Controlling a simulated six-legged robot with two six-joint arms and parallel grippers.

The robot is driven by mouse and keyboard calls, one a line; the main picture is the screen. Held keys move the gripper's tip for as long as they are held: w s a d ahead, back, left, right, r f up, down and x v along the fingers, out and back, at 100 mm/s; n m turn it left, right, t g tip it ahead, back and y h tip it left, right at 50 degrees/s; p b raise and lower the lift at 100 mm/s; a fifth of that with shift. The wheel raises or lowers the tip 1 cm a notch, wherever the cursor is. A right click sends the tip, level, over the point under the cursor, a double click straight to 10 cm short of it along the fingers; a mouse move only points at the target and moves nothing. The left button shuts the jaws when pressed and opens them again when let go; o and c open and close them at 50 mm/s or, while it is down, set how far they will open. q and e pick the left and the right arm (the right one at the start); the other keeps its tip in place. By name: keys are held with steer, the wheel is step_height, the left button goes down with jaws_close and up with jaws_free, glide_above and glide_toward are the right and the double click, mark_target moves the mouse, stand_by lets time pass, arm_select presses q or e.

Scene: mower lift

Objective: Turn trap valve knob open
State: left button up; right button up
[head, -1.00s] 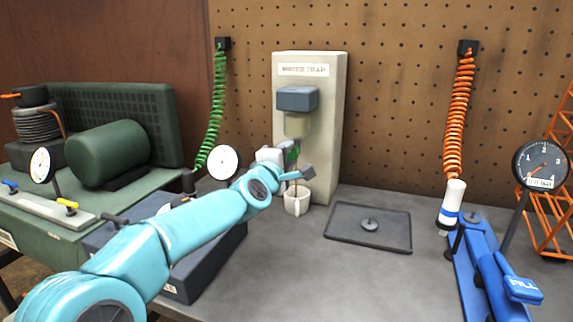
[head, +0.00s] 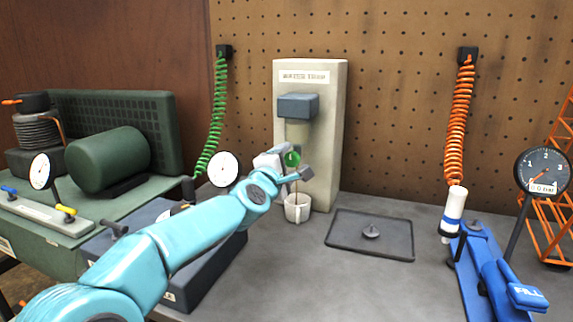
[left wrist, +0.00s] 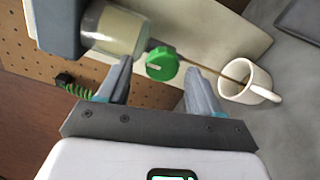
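The green trap valve knob (head: 292,158) is on the lower part of the water trap (head: 311,200), below its clear bowl (head: 298,131). In the left wrist view the round knob (left wrist: 161,65) shows a pale slot mark. My left gripper (head: 290,167) is at the knob. In the wrist view its two fingers (left wrist: 158,72) are apart, with the knob in the gap between their tips and no clear contact on either side. A thin brown drain tube (left wrist: 210,71) runs from the knob toward the white mug (left wrist: 245,85). My right gripper does not show.
The white mug (head: 297,208) stands right below the gripper. A dark tray (head: 345,246) lies to the right, and a blue fill tool (head: 495,265) further right. The bench middle is clear.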

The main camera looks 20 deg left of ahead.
arm_select(q)
steer(key=shift+d, duration=0.1)
steer(key=shift+s+f+b, duration=0.1)
steer(key=shift+s+b, duration=0.2)
steer(key=shift+s, duration=0.2)
steer(key=s+b, duration=0.1)
steer(key=s, duration=1.4)
steer(key=shift+s+a+b, duration=0.15)
steer(key=shift+a+b, duration=0.15)
